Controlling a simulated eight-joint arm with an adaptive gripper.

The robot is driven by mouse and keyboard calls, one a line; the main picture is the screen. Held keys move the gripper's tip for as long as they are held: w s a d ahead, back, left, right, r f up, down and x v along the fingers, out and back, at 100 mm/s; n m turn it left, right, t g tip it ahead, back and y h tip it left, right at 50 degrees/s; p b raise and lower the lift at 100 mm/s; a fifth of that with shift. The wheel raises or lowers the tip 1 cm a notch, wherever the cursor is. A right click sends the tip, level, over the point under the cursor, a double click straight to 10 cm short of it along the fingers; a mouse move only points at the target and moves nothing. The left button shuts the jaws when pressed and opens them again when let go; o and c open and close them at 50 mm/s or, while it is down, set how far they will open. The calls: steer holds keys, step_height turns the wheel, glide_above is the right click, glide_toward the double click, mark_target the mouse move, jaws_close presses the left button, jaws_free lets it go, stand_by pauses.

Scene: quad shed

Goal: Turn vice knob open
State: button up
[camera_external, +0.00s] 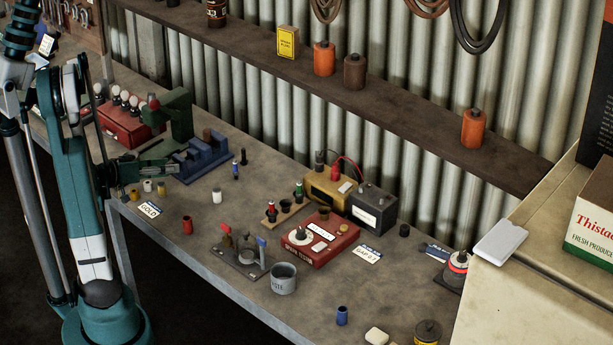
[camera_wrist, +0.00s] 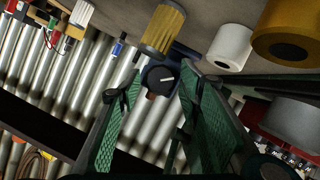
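The blue vice (camera_external: 203,158) stands on the bench beside a green upright machine (camera_external: 181,112). In the wrist view, a dark round knob (camera_wrist: 160,79) with a pale pointer mark sits in front of a blue part of the vice (camera_wrist: 181,54). My gripper (camera_external: 172,166) is level and reaches from the left toward the vice's near-left side. In the wrist view my gripper (camera_wrist: 158,92) is open, with its green textured fingers apart and the knob showing between their tips. I cannot tell whether either finger touches the knob. The knob is hard to make out in the external view.
Small gold and white cylinders (camera_external: 147,185) stand on the bench just below my gripper; a yellow ribbed cylinder (camera_wrist: 163,30) shows close by in the wrist view. A red box with bulbs (camera_external: 128,125) is behind. A red tester (camera_external: 320,240) and grey cup (camera_external: 284,280) stand farther right.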

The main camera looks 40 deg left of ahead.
steer(key=c, duration=0.6)
steer(key=n+b, duration=0.1)
steer(key=n+h+b, duration=0.1)
steer(key=shift+a+f+h+b, duration=0.15)
steer(key=shift+f+h+b, duration=0.1)
steer(key=shift+h+b, duration=0.05)
steer(key=shift+r+n+t+b, duration=0.15)
steer(key=shift+n+t+b, duration=0.15)
steer(key=shift+n, duration=0.4)
steer(key=o, duration=0.9)
